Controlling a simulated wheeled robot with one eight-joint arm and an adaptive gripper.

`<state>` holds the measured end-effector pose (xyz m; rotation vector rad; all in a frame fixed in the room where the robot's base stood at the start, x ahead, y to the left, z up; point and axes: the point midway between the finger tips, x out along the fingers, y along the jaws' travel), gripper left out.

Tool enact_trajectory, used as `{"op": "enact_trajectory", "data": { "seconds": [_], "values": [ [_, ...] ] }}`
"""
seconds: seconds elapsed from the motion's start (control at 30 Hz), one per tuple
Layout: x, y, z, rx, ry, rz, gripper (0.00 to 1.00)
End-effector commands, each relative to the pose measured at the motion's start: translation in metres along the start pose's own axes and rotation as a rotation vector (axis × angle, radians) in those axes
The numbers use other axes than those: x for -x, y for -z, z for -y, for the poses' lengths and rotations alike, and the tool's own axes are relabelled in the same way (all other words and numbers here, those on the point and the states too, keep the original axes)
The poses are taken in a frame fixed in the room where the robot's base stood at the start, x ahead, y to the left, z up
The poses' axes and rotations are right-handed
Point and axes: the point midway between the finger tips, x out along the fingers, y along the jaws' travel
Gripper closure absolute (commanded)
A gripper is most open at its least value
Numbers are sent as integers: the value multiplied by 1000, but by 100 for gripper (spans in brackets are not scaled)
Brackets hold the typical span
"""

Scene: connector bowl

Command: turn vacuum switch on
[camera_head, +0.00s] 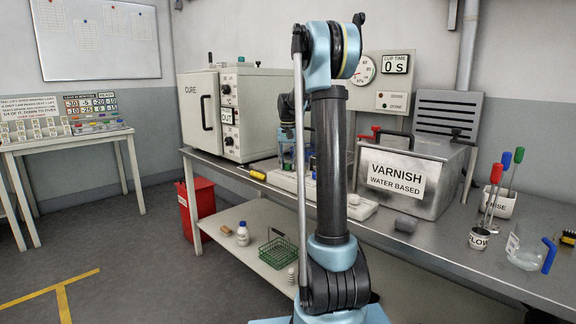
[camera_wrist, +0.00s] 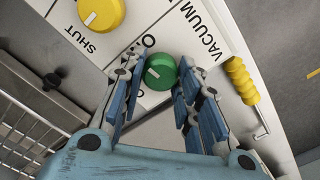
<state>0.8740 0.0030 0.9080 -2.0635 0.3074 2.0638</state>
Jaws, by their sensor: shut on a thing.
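The vacuum switch is a round green knob (camera_wrist: 160,72) with a white pointer mark, on a white panel (camera_wrist: 150,22) beside the word VACUUM. The pointer is aimed toward the upper left in the wrist view. My gripper (camera_wrist: 160,78) has its blue fingers on both sides of the knob and is shut on it. Lettering around the knob is partly covered by the fingers, so the marked position cannot be read.
A yellow knob (camera_wrist: 100,14) marked SHUT sits near the green one. A yellow-handled tool (camera_wrist: 240,80) lies beside the panel. A wire rack (camera_wrist: 25,130) is at left. The varnish tank (camera_head: 425,195) and cure oven (camera_head: 205,112) stand on the bench (camera_head: 470,245).

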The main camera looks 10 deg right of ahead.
Motion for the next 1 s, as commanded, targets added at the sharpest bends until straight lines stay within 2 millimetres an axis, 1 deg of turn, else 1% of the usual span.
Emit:
{"op": "enact_trajectory", "data": {
  "seconds": [0.2,0.4,0.97,1.0],
  "values": [
    [0,1,0,-124,0,-3,93],
    [0,1,0,-188,1,-1,93],
    [0,-1,2,-213,3,2,93],
    [0,-1,2,-213,3,2,63]
  ]
}}
